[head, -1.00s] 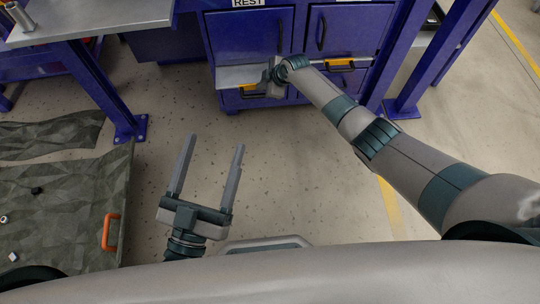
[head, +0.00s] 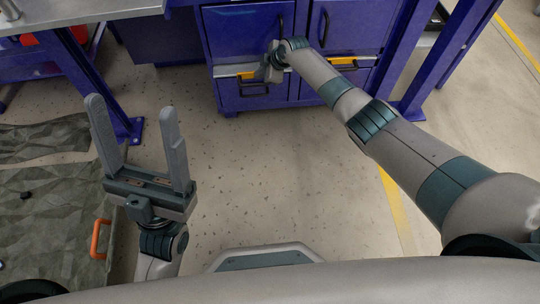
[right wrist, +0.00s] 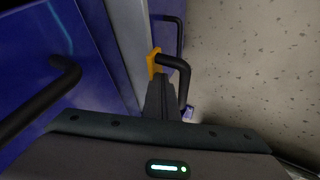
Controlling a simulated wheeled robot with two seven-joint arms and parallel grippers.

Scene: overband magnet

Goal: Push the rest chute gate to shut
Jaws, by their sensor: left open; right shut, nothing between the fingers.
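The rest chute gate (head: 229,71) is on the left half of the blue cabinet, below a blue door. Its pale inner face shows as a thin strip, so it stands slightly out. It has a yellow mount with a black handle (right wrist: 182,78). My right gripper (head: 267,73) is shut and empty at the gate's handle. In the right wrist view its closed fingers are beside the yellow mount and handle; I cannot tell whether they touch. My left gripper (head: 131,104) is open and empty over the floor, pointing toward the cabinet.
A matching right gate handle (head: 345,68) is beside it, behind my right arm. Blue posts and a metal tabletop (head: 80,10) stand at left. A camouflage-like sheet with an orange handle (head: 99,239) lies lower left. Middle floor is clear.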

